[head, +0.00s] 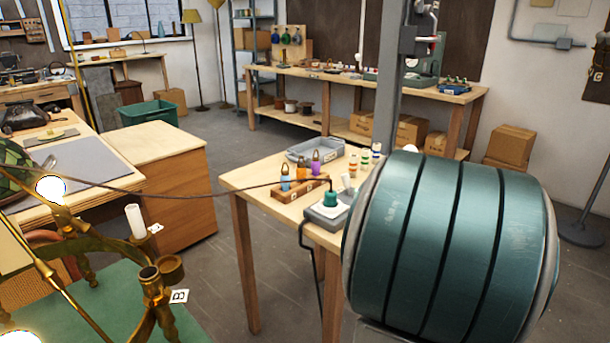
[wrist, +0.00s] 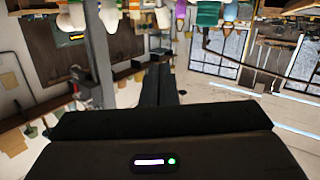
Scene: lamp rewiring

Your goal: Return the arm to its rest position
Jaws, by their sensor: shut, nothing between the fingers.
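My gripper (wrist: 160,85) shows only in the wrist view. Its two dark fingers lie together, shut, with nothing between them. The wrist picture is upside down, with small things along its top edge, apart from the fingers. In the head view a large teal banded part of my arm fills the right side and hides part of the small table; the gripper itself is out of that view. A brass lamp (head: 152,285) with a white candle sleeve (head: 135,221) and lit bulbs stands at the lower left.
The small wooden table (head: 247,181) holds a grey tray (head: 303,151), a wooden block with coloured bottles (head: 316,164) and a teal plug (head: 330,198) on a grey box. A dark cord crosses from the lamp to the plug. Floor is open behind the table.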

